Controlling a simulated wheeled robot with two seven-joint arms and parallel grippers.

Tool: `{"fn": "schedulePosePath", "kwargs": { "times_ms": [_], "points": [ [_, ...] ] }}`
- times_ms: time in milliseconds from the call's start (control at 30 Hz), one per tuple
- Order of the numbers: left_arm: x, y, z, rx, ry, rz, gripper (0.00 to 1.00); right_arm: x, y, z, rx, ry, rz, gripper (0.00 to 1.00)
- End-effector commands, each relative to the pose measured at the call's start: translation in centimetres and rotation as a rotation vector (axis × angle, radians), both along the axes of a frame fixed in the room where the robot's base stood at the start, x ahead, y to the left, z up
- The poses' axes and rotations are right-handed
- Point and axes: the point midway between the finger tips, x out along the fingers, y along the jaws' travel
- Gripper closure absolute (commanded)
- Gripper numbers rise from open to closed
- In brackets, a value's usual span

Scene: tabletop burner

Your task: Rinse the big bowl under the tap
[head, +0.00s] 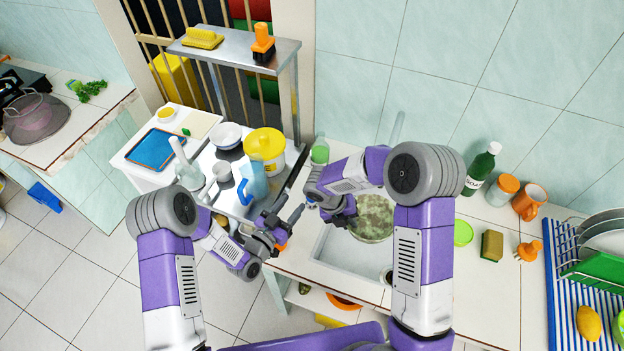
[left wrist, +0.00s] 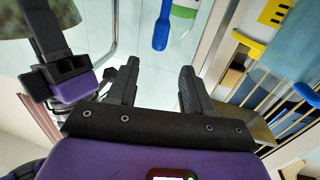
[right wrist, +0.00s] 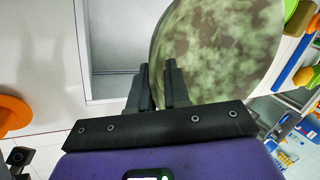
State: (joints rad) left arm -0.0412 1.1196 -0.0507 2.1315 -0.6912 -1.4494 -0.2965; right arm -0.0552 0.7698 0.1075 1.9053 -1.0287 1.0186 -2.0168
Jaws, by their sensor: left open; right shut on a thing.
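The big bowl (head: 374,222), mottled green and pale, is at the sink (head: 340,258). It fills the upper right of the right wrist view (right wrist: 225,50). My right gripper (head: 350,212) is shut on its rim, and its fingers are close together in the right wrist view (right wrist: 160,82). I cannot tell whether the bowl touches the sink bottom. The pale tap (head: 397,128) rises behind the bowl; its lower part is hidden by my right arm, and no running water is clear. My left gripper (head: 292,222) is open and empty, left of the sink, with fingers apart in the left wrist view (left wrist: 160,80).
A green-topped bottle (head: 320,150) stands at the sink's back left corner. Right of the sink are a dark green bottle (head: 482,168), a jar (head: 502,190), an orange mug (head: 530,202), a sponge (head: 492,245) and a dish rack (head: 590,245). A blue-handled jug (head: 254,184) stands left.

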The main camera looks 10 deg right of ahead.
Motion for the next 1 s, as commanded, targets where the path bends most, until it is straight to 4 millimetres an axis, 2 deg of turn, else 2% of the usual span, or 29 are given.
{"fn": "schedulePosePath", "kwargs": {
  "times_ms": [167,400,600,800,1000],
  "points": [
    [1.6,-1.8,0.1,0.000,-0.008,-0.006,0.49,0.0,0.0,0.0,0.000,0.000,0.000,1.00],
    [5.3,-5.2,0.1,0.000,-0.006,-0.005,0.49,0.0,0.0,0.0,0.000,0.000,0.000,1.00],
    [7.5,-7.1,0.0,0.001,-0.002,-0.003,0.49,0.0,0.0,0.0,0.000,0.000,0.000,1.00],
    [8.5,-7.9,0.0,0.001,-0.001,-0.002,0.49,0.0,0.0,0.0,0.000,0.000,0.000,1.00],
    [8.6,-8.0,0.0,0.000,0.000,-0.001,0.49,0.0,0.0,0.0,0.000,0.000,0.000,1.00]
  ]
}}
